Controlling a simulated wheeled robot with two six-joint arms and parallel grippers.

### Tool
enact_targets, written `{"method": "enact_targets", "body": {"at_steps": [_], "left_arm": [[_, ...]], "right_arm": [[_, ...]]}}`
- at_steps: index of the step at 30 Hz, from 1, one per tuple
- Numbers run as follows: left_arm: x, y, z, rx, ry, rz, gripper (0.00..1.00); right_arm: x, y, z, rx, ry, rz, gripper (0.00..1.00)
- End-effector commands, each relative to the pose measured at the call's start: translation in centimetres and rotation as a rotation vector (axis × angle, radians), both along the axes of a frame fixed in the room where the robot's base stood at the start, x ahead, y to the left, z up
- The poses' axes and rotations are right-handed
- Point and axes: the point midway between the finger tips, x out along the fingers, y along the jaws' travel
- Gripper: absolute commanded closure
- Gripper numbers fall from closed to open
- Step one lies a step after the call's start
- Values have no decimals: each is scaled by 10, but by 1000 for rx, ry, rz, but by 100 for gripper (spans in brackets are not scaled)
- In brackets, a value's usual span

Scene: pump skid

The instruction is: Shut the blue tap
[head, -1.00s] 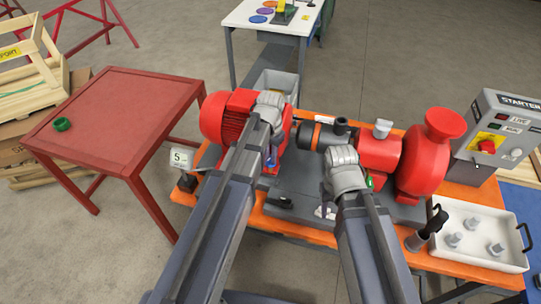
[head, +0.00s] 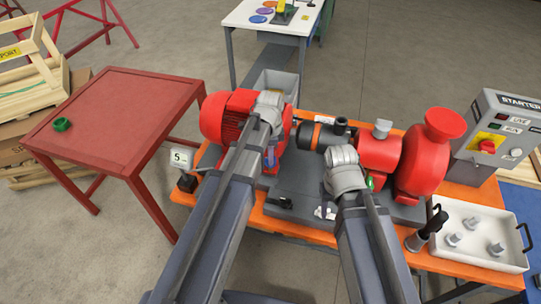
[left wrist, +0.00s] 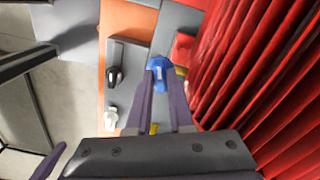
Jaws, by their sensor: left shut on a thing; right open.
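The blue tap (left wrist: 159,72) sits beside the red ribbed motor in the left wrist view. My left gripper (left wrist: 160,80) is shut on it, with one finger on each side of its blue handle. In the head view only a bit of blue (head: 270,159) shows below my left gripper (head: 269,140), low at the motor's front. My right gripper (head: 342,165) hangs over the middle of the skid, before the red pump, holding nothing that I can see; its fingertips are hidden by its own wrist.
The red motor (head: 222,118) stands close beside my left gripper. A black-handled part (head: 280,203) lies on the grey base. The red pump (head: 425,160), starter box (head: 505,125) and white tray (head: 477,253) are at the right. A red table (head: 110,115) stands left.

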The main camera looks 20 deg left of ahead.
Motion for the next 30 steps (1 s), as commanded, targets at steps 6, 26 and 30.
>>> {"method": "enact_targets", "body": {"at_steps": [6, 26, 30], "left_arm": [[-2, 0, -1, 1, 3, -168, 100], [-2, 0, -1, 0, 4, -376, 100], [-2, 0, -1, 0, 4, -377, 100]], "right_arm": [[0, 0, -1, 0, 0, 0, 50], [0, 0, -1, 0, 0, 0, 50], [0, 0, -1, 0, 0, 0, 50]]}}
